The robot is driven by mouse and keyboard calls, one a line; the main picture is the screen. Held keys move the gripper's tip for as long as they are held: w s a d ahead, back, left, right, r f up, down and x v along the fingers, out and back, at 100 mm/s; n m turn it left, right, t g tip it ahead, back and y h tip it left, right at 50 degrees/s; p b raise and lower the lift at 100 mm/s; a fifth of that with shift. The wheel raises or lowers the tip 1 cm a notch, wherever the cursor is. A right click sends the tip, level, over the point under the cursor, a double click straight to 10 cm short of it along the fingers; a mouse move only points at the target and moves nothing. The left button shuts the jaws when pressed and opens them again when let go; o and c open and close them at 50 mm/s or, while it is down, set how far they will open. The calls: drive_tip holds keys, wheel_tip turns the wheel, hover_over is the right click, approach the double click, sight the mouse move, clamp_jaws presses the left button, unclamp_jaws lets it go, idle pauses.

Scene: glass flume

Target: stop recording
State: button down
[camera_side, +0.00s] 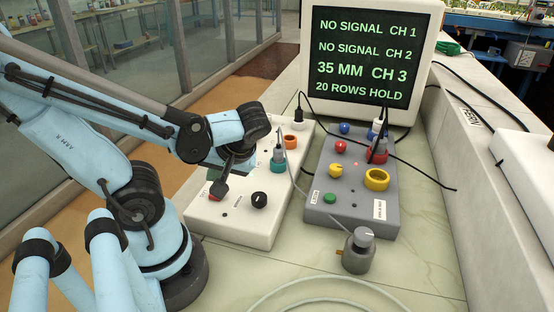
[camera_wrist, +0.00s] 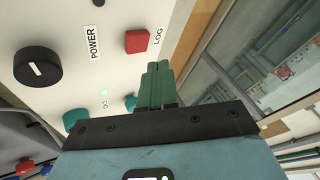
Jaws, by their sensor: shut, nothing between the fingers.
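The red square button (camera_wrist: 137,41) marked LOG sits on the white box (camera_side: 235,226) in the wrist view. In the side view my gripper (camera_side: 217,191) hangs over the box's left part. The screen (camera_side: 370,60) reads NO SIGNAL CH 1, NO SIGNAL CH 2, 35 MM CH 3, 20 ROWS HOLD.
A black knob (camera_wrist: 37,67) by the POWER label stands near the button. A grey metal sensor (camera_side: 358,251) stands in front.

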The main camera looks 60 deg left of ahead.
wheel_tip(320, 180, up, 5)
drive_tip(key=shift+f, duration=0.1)
idle(0.4)
idle(0.4)
drive_tip(key=w+d+f+m+t+h, duration=0.1)
drive_tip(key=w+d+m, duration=0.1)
drive_tip(key=w+d+f+m+t+h, duration=0.1)
drive_tip(key=w+m+t, duration=0.1)
drive_tip(key=w+m, duration=0.1)
drive_tip(key=w+d+m+t+h, duration=0.1)
drive_tip(key=w+d+m+t, duration=0.1)
drive_tip(key=shift+w+d+f+m+h, duration=0.3)
drive_tip(key=shift+w+f+m+h, duration=0.1)
drive_tip(key=w+d+r+m+t+h, duration=0.2)
drive_tip(key=w+d+m+t+h, duration=0.1)
drive_tip(key=w+d+m+t, duration=0.1)
drive_tip(key=shift+w+d+r+m+t, duration=0.15)
drive_tip(key=shift+w+d+m+t, duration=0.45)
drive_tip(key=shift+w, duration=0.55)
drive_tip(key=shift+a, duration=0.1)
